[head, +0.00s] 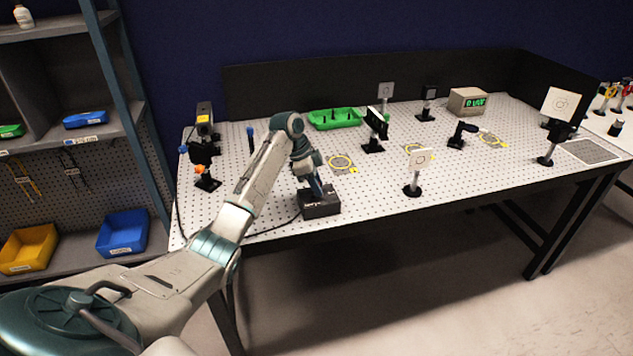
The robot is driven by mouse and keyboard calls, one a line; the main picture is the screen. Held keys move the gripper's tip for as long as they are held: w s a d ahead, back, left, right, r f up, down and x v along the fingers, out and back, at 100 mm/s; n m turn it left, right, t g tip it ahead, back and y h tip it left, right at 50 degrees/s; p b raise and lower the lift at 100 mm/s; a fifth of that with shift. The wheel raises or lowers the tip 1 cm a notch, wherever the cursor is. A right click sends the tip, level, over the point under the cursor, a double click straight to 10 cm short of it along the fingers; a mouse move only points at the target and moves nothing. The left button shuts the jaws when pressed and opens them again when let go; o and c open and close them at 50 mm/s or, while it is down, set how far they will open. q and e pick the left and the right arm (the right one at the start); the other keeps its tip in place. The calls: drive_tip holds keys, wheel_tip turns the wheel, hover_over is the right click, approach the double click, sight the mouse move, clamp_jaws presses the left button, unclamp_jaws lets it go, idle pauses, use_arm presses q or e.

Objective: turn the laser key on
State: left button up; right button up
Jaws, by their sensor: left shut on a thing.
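A black box (320,205) with pale lettering on its front stands at the front edge of the perforated optical table (385,187). A cable runs from it to the left. My left arm reaches over the table from the lower left. My left gripper (318,190) points down at the top of the box and is shut on the small laser key there. The fingers hide the key, so its turn position cannot be seen. My right gripper is not in view.
Optics on posts stand around the table, including a white card (419,158) right of the box. A green tray (335,119) and a meter with a green display (467,101) are at the back. A laser-like housing (205,117) stands at left.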

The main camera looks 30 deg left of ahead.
use_arm(q)
drive_tip(key=shift+w+r+m+g, duration=0.1)
drive_tip(key=shift+m+g, duration=0.2)
drive_tip(key=shift+m, duration=0.6)
drive_tip(key=m+g, duration=0.1)
drive_tip(key=m, duration=0.2)
drive_tip(key=shift+w+m+h, duration=0.1)
drive_tip(key=shift+m+h, duration=0.3)
drive_tip(key=shift+r+m+g, duration=0.1)
drive_tip(key=shift+m+g, duration=0.5)
drive_tip(key=shift+m, duration=0.3)
drive_tip(key=m, duration=0.1)
drive_tip(key=m+g+p, duration=0.1)
drive_tip(key=m, duration=0.1)
drive_tip(key=shift+w+r+m, duration=0.1)
drive_tip(key=shift+w+m, duration=0.05)
drive_tip(key=shift+m, duration=0.15)
drive_tip(key=shift+m+g+y+p, duration=0.65)
drive_tip(key=shift+m+p, duration=0.3)
drive_tip(key=shift+m, duration=0.75)
drive_tip(key=o, duration=1)
drive_tip(key=shift+f, duration=0.2)
